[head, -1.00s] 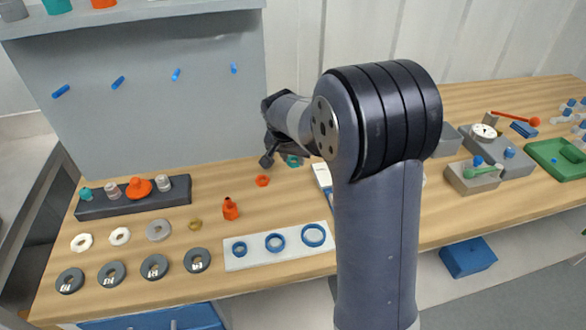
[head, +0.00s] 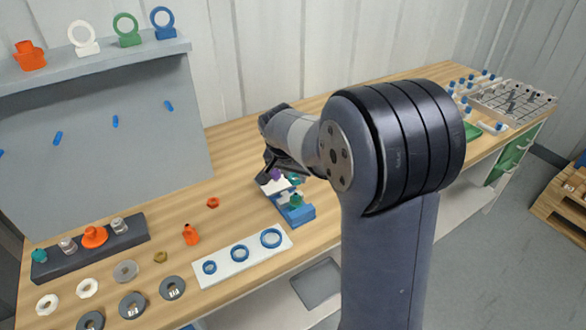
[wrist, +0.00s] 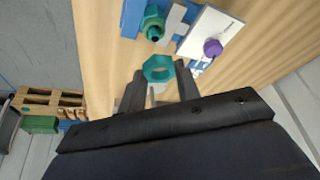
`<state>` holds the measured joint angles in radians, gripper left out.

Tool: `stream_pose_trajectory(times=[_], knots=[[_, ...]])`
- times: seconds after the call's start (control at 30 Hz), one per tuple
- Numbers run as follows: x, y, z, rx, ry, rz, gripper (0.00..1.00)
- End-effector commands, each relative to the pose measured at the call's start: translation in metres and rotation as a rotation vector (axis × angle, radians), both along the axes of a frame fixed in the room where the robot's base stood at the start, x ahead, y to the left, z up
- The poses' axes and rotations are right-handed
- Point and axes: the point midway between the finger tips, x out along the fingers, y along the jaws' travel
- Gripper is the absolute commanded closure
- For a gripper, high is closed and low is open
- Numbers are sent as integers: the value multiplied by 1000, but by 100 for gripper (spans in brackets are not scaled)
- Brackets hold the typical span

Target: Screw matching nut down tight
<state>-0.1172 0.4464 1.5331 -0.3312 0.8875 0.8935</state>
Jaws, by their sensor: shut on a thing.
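My gripper (wrist: 160,82) is shut on a teal hex nut (wrist: 157,67), which sits between the fingertips in the wrist view. Ahead of it is a blue fixture (wrist: 131,18) holding a teal threaded fitting (wrist: 152,27). The nut is apart from the fitting in that picture; the height between them is hard to judge. In the head view my gripper (head: 268,172) is partly hidden by my arm, close to the blue fixture (head: 297,214) and its teal fitting (head: 296,200).
A white plate (wrist: 208,27) with a purple knob (wrist: 212,47) adjoins the fixture. To the left stand an orange bottle (head: 191,235), an orange nut (head: 213,202) and a white board with blue rings (head: 240,256). A dark rack (head: 90,250) with fittings stands farther left.

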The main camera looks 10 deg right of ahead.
Motion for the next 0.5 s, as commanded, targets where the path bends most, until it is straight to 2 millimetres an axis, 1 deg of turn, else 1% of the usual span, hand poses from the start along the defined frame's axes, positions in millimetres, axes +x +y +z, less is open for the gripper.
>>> stream_pose_trajectory(times=[0.27,0.5], knots=[[0,0,-9,-1,-1,0,90],[0,0,-25,0,0,0,90]])
